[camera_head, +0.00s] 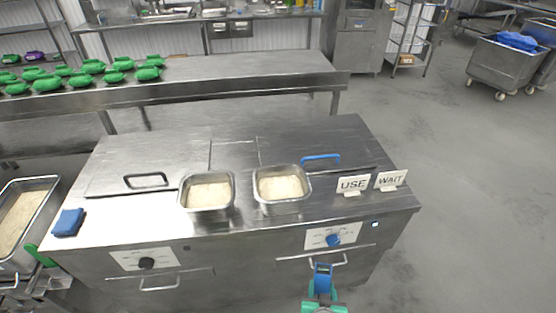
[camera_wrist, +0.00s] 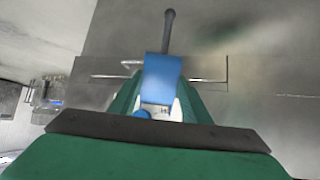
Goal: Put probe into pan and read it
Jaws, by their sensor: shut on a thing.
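My gripper (camera_head: 322,289) is low in front of the steel counter's front panel in the head view. It is shut on a probe with a blue handle (camera_head: 322,272). In the wrist view, the green fingers (camera_wrist: 161,100) flank the blue handle (camera_wrist: 162,78), and a dark grey stem (camera_wrist: 168,32) points away from the gripper. Two steel pans of pale rice stand on the counter: a left pan (camera_head: 208,210) and a right pan (camera_head: 284,207). The probe is well apart from both. No readable display shows on the probe.
A USE sign (camera_head: 353,184) and a WAIT sign (camera_head: 391,179) stand right of the pans. A folded blue cloth (camera_head: 68,222) lies at the left front. Lid handles (camera_head: 146,181) and a blue handle (camera_head: 320,158) rise behind the pans. Door handles (camera_head: 160,284) protrude in front.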

